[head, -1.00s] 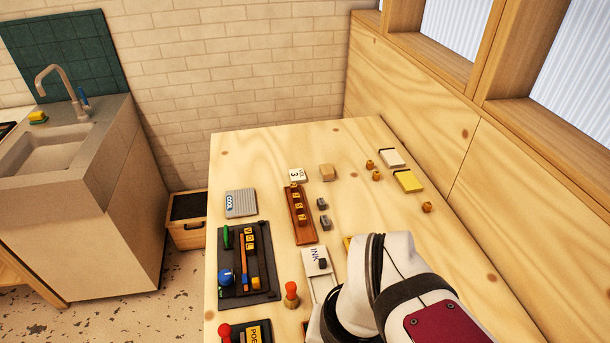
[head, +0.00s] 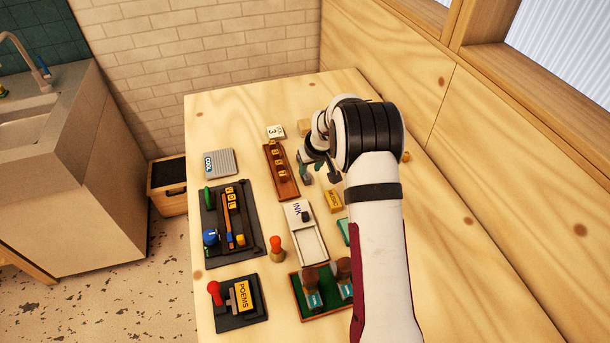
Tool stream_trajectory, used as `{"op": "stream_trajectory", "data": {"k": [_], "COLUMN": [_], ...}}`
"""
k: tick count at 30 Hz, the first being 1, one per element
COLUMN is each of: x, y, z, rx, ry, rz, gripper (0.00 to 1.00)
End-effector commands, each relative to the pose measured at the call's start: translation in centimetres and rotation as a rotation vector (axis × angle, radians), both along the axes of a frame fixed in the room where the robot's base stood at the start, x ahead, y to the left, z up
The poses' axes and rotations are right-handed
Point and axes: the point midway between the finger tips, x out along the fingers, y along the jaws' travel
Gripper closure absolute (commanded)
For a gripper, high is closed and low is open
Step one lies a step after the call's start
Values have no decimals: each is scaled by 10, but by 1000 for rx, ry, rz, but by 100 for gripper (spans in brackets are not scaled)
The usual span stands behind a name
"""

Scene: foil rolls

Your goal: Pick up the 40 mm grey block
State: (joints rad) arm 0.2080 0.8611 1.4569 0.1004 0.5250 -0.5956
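Two small grey blocks stood right of the brown rack (head: 281,170). The nearer grey block (head: 306,180) shows just below my gripper's left finger. The other, farther grey block is mostly hidden behind the gripper. I cannot tell from their size which one is 40 mm. My gripper (head: 319,168) points down over this spot, its two dark fingers spread apart with nothing visible between them. I cannot tell how high the fingertips are or whether they touch a block.
The white INK tray (head: 309,240) and a yellow block (head: 333,201) lie nearer. A white "3" block (head: 276,131) and a tan block (head: 304,127) stand farther back. A dark tray (head: 250,200) is at left. My arm covers much of the table's right side.

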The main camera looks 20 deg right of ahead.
Motion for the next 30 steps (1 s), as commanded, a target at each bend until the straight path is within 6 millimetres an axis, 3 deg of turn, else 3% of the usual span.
{"op": "stream_trajectory", "data": {"k": [7, 15, 22, 30], "x": [12, 15, 15, 15], "y": [2, 2, 2, 2], "z": [-44, -51, -50, -50], "rx": [1, 1, 1, 1], "ry": [1, -1, 0, -1], "rz": [-1, -1, -1, -1], "gripper": [60, 60, 100, 100]}}
